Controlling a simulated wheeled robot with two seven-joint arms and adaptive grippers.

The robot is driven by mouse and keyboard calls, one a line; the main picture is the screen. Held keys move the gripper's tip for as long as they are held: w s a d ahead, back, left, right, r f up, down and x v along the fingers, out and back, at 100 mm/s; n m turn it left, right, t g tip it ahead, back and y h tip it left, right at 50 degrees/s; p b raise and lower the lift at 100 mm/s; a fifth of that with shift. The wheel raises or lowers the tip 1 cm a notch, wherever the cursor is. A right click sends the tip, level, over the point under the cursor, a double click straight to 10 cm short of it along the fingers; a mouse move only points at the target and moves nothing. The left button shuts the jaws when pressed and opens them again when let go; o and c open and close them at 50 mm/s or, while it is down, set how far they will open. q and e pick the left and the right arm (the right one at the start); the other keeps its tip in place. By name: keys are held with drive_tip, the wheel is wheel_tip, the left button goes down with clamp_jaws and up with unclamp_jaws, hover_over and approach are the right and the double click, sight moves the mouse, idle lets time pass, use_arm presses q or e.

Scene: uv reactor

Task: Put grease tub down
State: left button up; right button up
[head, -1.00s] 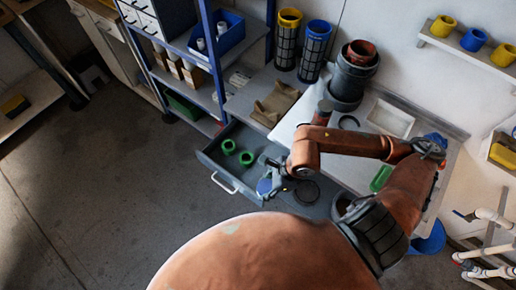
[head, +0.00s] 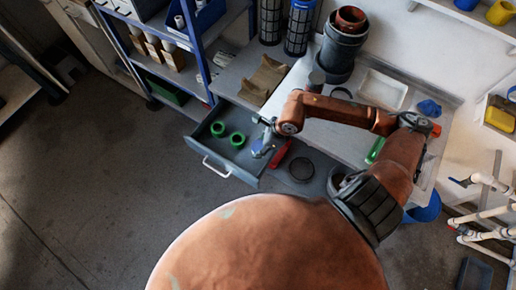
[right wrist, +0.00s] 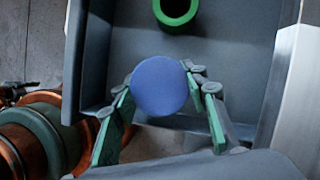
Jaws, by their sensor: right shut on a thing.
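My right gripper (head: 264,142) is shut on a small tub with a round blue top (head: 259,149), which I take for the grease tub. In the right wrist view the blue top (right wrist: 160,86) sits between the two green-padded fingers, with the tub's sides hidden beneath it. The gripper hangs at the right end of the open grey drawer (head: 207,163). I cannot tell how high the tub is above the drawer. My left gripper is out of view.
Two green rings (head: 237,139) lie in the drawer's left part; one also shows in the right wrist view (right wrist: 175,10). A red object (head: 281,153) and a dark disc (head: 301,170) lie right of the gripper.

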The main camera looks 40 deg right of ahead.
sight(259, 149)
drive_tip(key=shift+w+d+f, duration=0.15)
drive_tip(key=shift+w+f, duration=0.15)
drive_tip(key=shift+f, duration=0.05)
drive_tip(key=f, duration=0.2)
drive_tip(key=f+b, duration=0.1)
drive_tip(key=f, duration=0.1)
drive_tip(key=shift+w+d, duration=0.2)
drive_tip(key=shift+w, duration=0.05)
drive_tip(key=shift+r, duration=0.1)
drive_tip(key=o, duration=1.2)
drive_tip(key=shift+c, duration=0.2)
drive_tip(key=p+v, duration=0.2)
drive_tip(key=v, duration=1)
drive_tip(key=shift+p, duration=0.3)
